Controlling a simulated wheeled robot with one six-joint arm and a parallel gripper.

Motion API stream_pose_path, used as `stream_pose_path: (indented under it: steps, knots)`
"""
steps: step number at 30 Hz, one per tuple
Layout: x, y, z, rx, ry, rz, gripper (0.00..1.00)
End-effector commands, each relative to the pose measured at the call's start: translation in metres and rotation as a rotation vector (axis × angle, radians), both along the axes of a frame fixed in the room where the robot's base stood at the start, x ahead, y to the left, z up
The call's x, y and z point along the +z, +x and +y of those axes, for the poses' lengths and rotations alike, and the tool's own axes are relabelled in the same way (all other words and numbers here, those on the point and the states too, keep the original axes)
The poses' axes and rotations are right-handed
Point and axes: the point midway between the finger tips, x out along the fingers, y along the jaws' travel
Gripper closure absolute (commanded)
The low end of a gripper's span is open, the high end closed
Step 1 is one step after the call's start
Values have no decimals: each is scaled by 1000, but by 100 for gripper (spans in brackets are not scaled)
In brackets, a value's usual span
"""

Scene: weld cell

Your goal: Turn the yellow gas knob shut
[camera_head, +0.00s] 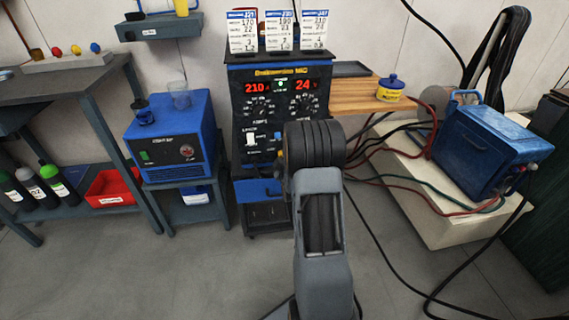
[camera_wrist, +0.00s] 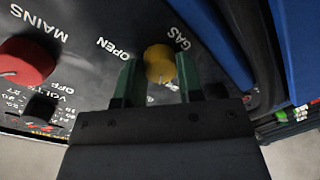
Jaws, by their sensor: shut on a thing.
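The yellow gas knob (camera_wrist: 159,62) sits on the dark panel of the welding machine, beside the words GAS and OPEN in the wrist view. My gripper (camera_wrist: 160,84) has its two green fingers on either side of the knob, shut on it. In the head view the welding machine (camera_head: 280,90) stands in the middle with red lit displays. The knob's exact turn angle is hard to tell.
A red MAINS knob (camera_wrist: 26,62) is left of the gas knob in the wrist view. A blue box unit (camera_head: 172,140) stands left of the machine. Cables run along the right floor.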

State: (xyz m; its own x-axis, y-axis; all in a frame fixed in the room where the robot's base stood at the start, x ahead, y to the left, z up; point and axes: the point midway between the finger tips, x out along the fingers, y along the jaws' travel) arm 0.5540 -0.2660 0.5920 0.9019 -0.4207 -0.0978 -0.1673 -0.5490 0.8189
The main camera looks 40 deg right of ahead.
Motion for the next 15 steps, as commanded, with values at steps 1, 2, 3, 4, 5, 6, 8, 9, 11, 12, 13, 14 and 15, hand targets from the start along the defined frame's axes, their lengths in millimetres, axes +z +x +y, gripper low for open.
stream_pose_path:
  steps: [1, 2, 3, 4, 5, 6, 8, 9, 11, 12, 13, 14, 15]
  knots:
    - [-3, 0, 0, -1, -21, 10, 90]
    - [-2, 0, 0, -1, -36, 16, 90]
    - [-2, 0, 0, -1, -51, 23, 90]
    - [-2, 0, 0, -2, -63, 29, 90]
    - [-2, 0, 0, -2, -73, 34, 90]
    - [-2, 0, 0, -2, -85, 41, 90]
    - [-2, 0, 0, -2, -100, 49, 90]
    - [-1, 0, 0, -2, -108, 53, 90]
    - [-1, 0, 0, -3, -119, 58, 90]
    - [-1, 0, -1, -2, -124, 60, 90]
    - [0, 0, 0, -2, -127, 63, 90]
    - [0, 0, 0, -3, -131, 63, 90]
    - [0, 0, -1, -2, -134, 65, 89]
